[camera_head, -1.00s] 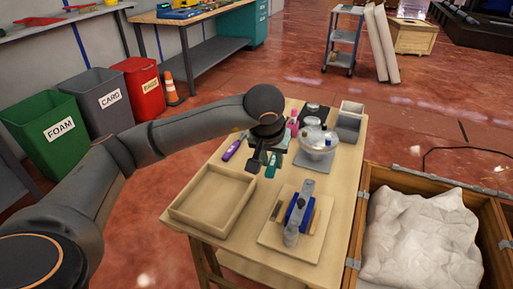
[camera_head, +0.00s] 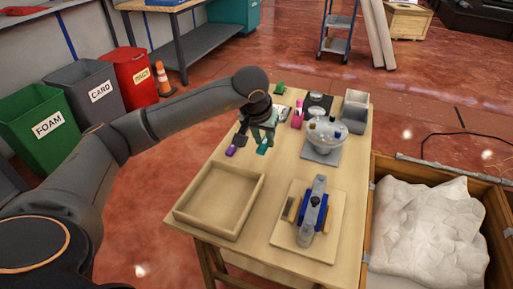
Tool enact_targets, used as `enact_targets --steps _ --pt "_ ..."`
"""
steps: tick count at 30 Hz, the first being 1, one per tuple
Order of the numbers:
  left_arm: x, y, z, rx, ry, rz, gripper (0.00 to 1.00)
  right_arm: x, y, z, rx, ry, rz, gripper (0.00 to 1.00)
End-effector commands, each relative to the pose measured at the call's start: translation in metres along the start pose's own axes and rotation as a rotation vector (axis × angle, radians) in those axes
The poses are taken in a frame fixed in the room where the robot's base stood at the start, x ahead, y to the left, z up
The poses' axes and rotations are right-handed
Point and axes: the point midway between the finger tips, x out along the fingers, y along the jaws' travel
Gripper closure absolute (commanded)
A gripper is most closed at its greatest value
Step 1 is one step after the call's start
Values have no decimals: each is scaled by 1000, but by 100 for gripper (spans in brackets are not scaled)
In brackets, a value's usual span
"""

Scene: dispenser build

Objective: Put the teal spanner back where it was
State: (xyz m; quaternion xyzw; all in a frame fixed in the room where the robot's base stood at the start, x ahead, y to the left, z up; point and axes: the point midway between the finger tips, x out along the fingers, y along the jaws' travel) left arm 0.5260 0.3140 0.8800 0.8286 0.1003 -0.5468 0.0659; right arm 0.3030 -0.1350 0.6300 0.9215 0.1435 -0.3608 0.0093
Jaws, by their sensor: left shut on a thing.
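My left gripper (camera_head: 257,143) is over the back left part of the wooden table (camera_head: 283,170), pointing down. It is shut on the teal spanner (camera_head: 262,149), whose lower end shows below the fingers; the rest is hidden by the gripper. I cannot tell whether the spanner touches the table. A purple-handled item (camera_head: 231,151) lies just left of the gripper, partly hidden by it. My right gripper is not in view.
An empty wooden tray (camera_head: 207,226) is at the table's front left. A board (camera_head: 287,238) with a blue and grey assembly (camera_head: 313,208) is front right. A clear bowl on a stand (camera_head: 326,136), a pink item (camera_head: 298,115) and grey bins (camera_head: 353,117) are behind.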

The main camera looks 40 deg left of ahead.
Motion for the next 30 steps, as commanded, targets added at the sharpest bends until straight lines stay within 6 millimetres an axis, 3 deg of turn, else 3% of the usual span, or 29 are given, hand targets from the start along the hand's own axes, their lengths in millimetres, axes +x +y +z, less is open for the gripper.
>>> enact_targets --steps 3,10,19,25,30 --pt "22 -18 -16 -5 0 -1 100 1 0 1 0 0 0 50" --pt "70 -38 -25 -1 0 1 100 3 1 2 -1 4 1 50" --pt "92 -48 -29 1 2 2 100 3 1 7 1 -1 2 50" --pt "118 -48 -18 1 0 2 100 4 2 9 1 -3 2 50" --pt "119 -48 -18 1 4 2 100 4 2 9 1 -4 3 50"
